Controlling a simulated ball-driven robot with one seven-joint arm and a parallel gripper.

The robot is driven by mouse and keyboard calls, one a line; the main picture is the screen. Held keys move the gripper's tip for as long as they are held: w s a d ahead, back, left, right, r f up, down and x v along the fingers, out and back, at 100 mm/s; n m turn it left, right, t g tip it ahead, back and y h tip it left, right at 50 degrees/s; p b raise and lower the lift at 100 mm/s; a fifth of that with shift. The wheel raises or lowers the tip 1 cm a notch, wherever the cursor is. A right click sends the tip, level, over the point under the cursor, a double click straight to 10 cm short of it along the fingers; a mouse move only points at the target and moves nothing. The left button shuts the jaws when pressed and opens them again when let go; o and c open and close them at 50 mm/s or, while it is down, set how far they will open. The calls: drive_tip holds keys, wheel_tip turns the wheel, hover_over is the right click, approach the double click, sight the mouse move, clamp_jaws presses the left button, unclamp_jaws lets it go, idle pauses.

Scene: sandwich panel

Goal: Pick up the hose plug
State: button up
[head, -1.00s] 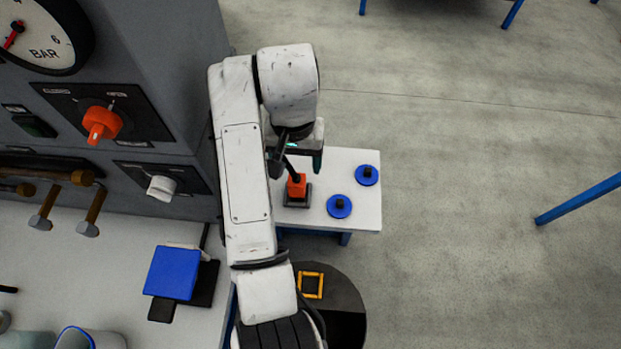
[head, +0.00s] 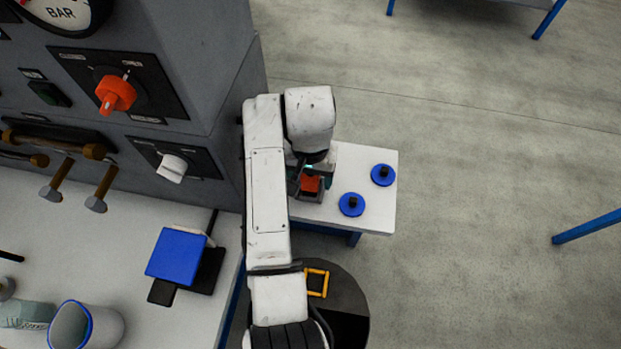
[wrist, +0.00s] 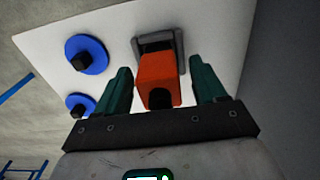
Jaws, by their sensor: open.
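The hose plug, an orange block (wrist: 158,80) with a dark round end facing the wrist camera, sits at a grey square holder (wrist: 178,45) on a small white table (head: 378,220). The plug also shows in the head view (head: 311,184), partly covered by my gripper. My gripper (wrist: 163,77) is open, with one green finger on each side of the plug and a visible gap to each. The fingers are not closed on it. In the head view my gripper (head: 312,181) is right over the plug.
Two blue discs with black knobs (head: 351,205) (head: 383,175) stand on the table right of the plug. A grey panel (head: 215,75) with an orange knob (head: 116,94) rises at the left. A workbench (head: 100,245) carries a blue block (head: 176,256).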

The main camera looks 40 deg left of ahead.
drive_tip(key=shift+f, duration=0.3)
drive_tip(key=shift+c, duration=0.4)
drive_tip(key=c, duration=1)
